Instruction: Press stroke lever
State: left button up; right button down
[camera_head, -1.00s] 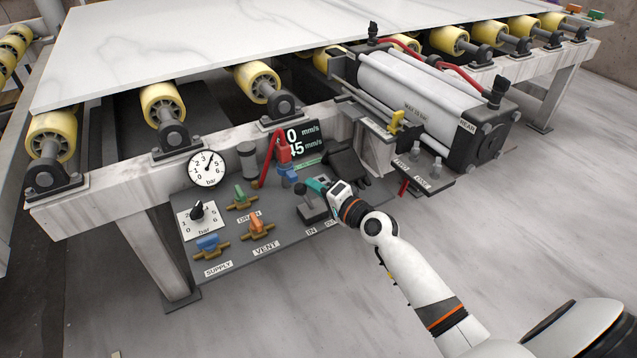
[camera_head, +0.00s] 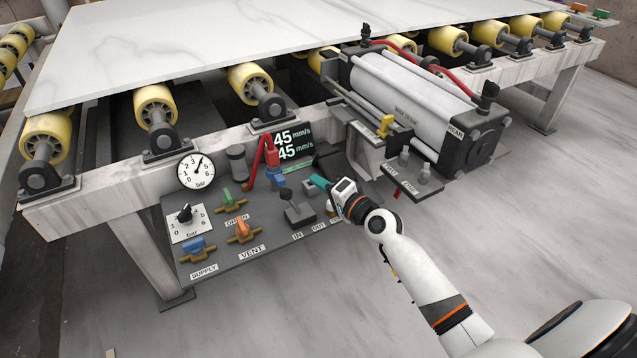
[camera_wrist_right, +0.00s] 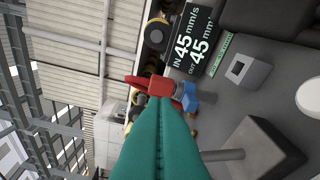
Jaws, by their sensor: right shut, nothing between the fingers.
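The stroke lever (camera_head: 287,194) is a dark stick on a grey block, at the IN and OUT labels of the control panel (camera_head: 225,262). In the head view its top leans left. In the right wrist view its block and grey rod (camera_wrist_right: 222,155) show at lower right, beside my fingers. My right gripper (camera_head: 318,182) has teal fingers shut with nothing between them. It is just right of the lever in the head view, above the panel. The wrist view also shows the fingers (camera_wrist_right: 172,98) together. I cannot tell whether they touch the lever. My left gripper is out of view.
A display (camera_head: 293,145) reads 45 and 45 mm/s. Red, blue, green and orange handles and a gauge (camera_head: 196,171) crowd the panel's left. A large cylinder (camera_head: 410,95) stands behind my right arm. The white slab (camera_head: 230,45) rests on yellow rollers. The floor at right is clear.

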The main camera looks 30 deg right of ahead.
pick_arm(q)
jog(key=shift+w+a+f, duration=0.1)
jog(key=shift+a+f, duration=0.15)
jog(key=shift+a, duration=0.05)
pick_arm(e)
jog(key=v, duration=0.9)
jog(key=shift+a, duration=0.3)
